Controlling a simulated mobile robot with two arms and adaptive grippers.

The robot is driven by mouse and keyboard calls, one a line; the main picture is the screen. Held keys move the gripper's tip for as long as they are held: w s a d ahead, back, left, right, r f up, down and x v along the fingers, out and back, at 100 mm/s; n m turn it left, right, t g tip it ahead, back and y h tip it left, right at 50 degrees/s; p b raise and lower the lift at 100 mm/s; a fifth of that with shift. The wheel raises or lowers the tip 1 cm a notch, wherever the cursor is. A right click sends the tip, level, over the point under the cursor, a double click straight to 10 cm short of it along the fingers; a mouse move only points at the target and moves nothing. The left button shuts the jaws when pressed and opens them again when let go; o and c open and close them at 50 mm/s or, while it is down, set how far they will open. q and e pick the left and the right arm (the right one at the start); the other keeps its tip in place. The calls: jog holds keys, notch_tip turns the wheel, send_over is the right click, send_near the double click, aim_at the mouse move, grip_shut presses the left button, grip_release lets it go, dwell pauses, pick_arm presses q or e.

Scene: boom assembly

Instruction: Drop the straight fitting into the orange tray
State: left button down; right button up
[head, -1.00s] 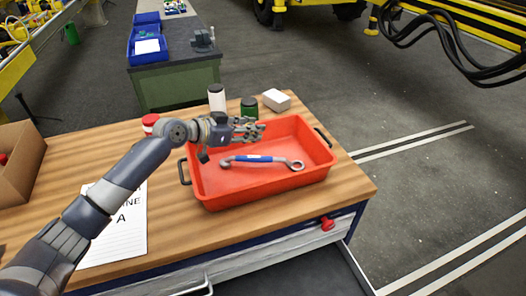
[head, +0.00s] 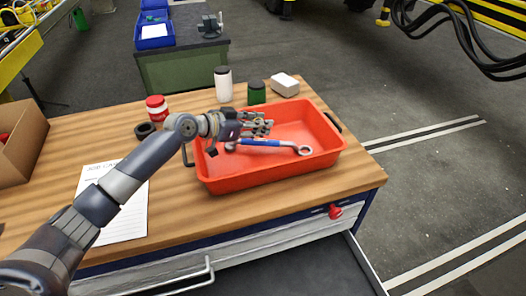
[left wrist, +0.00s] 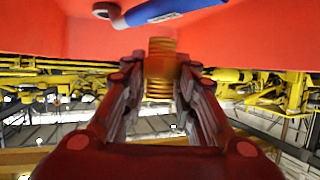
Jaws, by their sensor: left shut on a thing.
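The orange tray (head: 225,181) looks red-orange and sits on the wooden bench; its red surface fills the top of the left wrist view (left wrist: 230,40). My left gripper (head: 262,126) is over the left part of the tray. In the left wrist view its fingers (left wrist: 160,85) are shut on the straight fitting (left wrist: 160,62), a brass-coloured ribbed cylinder. In the head view the fitting is too small to make out between the fingers. My right gripper is in neither view.
A blue-handled wrench (head: 280,144) lies in the tray, partly hidden by my gripper. Behind the tray stand a white bottle (head: 223,84), a green-bodied jar (head: 256,93) and a white box (head: 285,84). A red-and-white container (head: 156,108) and a paper sheet (head: 122,222) are left.

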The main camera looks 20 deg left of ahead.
pick_arm(q)
jog(key=c, duration=1.4)
grip_release()
jog(key=shift+r, duration=0.1)
jog(key=shift+o, duration=1)
jog(key=shift+s+a, duration=0.1)
jog(key=shift+s, duration=0.05)
jog(key=v, duration=1.1)
jog(key=shift+s+a+r, duration=0.15)
jog(key=shift+s+r, duration=0.05)
jog(key=shift+r, duration=0.05)
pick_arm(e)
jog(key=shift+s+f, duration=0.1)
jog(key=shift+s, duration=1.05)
